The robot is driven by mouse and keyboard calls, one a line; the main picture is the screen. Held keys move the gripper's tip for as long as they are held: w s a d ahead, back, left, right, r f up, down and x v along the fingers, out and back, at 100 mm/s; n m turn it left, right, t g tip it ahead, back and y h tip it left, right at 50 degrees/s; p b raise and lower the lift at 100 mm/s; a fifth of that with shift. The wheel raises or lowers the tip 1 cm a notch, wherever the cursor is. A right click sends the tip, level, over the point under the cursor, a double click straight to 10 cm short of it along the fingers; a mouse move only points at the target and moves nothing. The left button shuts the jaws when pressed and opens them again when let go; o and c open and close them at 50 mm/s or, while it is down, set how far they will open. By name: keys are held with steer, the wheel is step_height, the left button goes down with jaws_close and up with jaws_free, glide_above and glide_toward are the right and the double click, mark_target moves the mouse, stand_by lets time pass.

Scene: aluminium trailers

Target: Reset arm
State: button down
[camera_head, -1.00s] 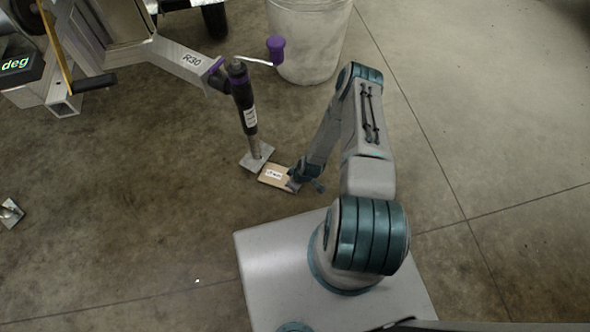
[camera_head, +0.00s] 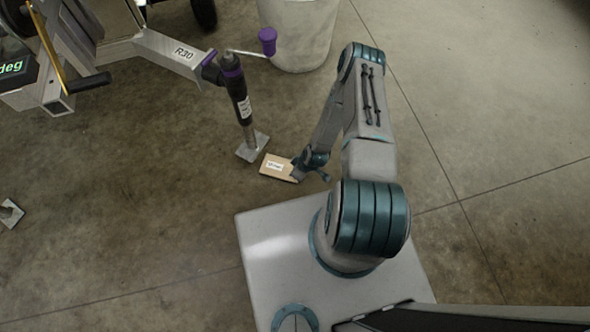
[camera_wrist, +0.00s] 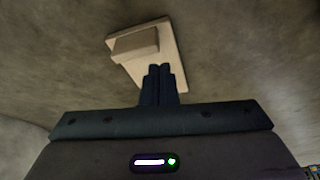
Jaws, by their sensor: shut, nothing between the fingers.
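My arm reaches down and away from my base, and my gripper (camera_head: 298,174) is low by the right end of a small tan wooden block (camera_head: 276,166) with a white label. In the wrist view my gripper's dark fingers (camera_wrist: 159,70) are together with nothing between them. They overlap the picture of a pale flat board (camera_wrist: 172,49) with a raised block (camera_wrist: 135,42) on it. I cannot tell whether the fingertips touch the wood.
A trailer jack (camera_head: 240,98) with a purple-knobbed crank (camera_head: 267,41) stands on a square metal foot (camera_head: 253,146) just left of the block. The trailer frame (camera_head: 172,54) is at upper left. A pale bin (camera_head: 298,40) stands behind. The floor to the right is clear.

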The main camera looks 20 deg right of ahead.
steer(key=p+v, duration=0.3)
steer(key=v, duration=0.3)
steer(key=shift+r+p, duration=0.3)
steer(key=shift+p, duration=0.05)
steer(key=shift+s, duration=0.1)
steer(key=w+d+r+h+p, duration=0.1)
steer(key=w+d+r+p, duration=0.15)
steer(key=r, duration=0.55)
steer(key=w+d+r+m+p, duration=0.15)
steer(key=w+r, duration=0.25)
steer(key=r, duration=0.4)
steer(key=w+d+r+h+p, duration=0.1)
steer(key=w+r+p, duration=0.15)
steer(key=r, duration=0.45)
step_height(320, 180, up, 25)
steer(key=m+p, duration=0.2)
steer(key=p, duration=0.3)
steer(key=s+a+r+m+h+p, duration=0.1)
steer(key=s+r+p, duration=0.2)
steer(key=r, duration=0.8)
steer(key=s+a+r+m+p, duration=0.1)
steer(key=s+r+m+p, duration=0.15)
steer(key=r, duration=0.75)
steer(key=s+a+r+m+p, duration=0.2)
steer(key=s+r+p, duration=0.4)
steer(key=s+r, duration=0.8)
step_height(320, 180, up, 2)
steer(key=shift+s+a+r, duration=0.2)
steer(key=shift+s+a, duration=0.05)
steer(key=shift+a, duration=0.35)
